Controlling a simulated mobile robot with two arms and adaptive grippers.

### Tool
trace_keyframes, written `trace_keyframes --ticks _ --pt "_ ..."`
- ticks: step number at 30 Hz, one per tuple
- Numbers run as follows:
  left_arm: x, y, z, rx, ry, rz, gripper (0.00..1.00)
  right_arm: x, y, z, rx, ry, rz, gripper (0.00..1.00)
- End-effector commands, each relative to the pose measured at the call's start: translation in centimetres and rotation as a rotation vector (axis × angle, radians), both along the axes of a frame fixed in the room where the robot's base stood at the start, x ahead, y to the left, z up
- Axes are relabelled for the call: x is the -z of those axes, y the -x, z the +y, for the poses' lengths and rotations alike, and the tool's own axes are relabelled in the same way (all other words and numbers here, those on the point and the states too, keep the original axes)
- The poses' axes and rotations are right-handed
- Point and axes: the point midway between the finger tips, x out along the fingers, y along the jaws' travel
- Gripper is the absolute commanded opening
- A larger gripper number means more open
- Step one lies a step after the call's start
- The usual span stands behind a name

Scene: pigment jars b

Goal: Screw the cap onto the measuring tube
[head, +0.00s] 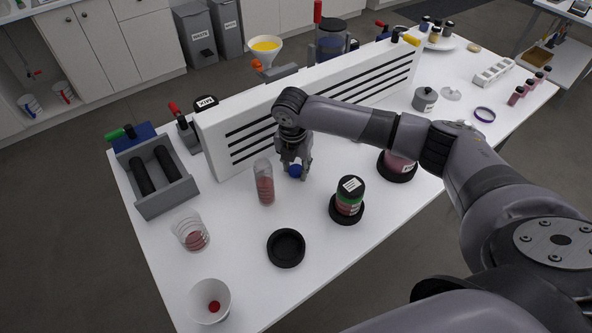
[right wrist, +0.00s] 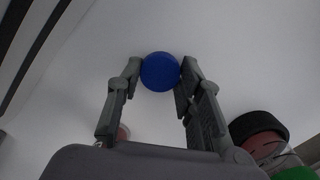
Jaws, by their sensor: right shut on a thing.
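The blue cap (head: 295,171) is between the fingertips of my right gripper (head: 294,168), low over the white table. In the right wrist view the cap (right wrist: 160,72) shows its round blue top, with the fingertips of my right gripper (right wrist: 158,78) shut on it from both sides. The measuring tube (head: 264,184), clear with red contents, stands upright and without a cap just left of the gripper, apart from it. My left gripper is not in view.
A white slotted panel (head: 245,135) stands close behind the gripper. A green-banded jar (head: 348,198) stands to the right. A black ring (head: 286,247), a clear beaker (head: 190,232) and a white cup (head: 210,300) are nearer the front. A grey roller box (head: 165,195) is left.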

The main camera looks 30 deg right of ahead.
Motion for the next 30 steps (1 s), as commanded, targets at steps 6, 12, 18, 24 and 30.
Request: trace_keyframes --ticks 6,12,18,24,30 --pt "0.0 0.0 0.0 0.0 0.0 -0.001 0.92 0.0 0.0 0.0 0.0 0.0 0.0 0.23" --pt "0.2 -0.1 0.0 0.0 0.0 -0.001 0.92 -1.0 -0.1 0.0 0.001 -0.001 -0.002 0.23" --pt "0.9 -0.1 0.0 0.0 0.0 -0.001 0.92 -4.0 -0.2 0.0 -0.001 -0.001 -0.006 0.23" --pt "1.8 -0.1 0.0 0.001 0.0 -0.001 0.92 -9.1 -0.1 0.0 -0.001 -0.001 -0.007 0.23" --pt "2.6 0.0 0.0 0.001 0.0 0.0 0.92 -14.1 -0.1 0.0 0.0 -0.002 -0.005 0.23"
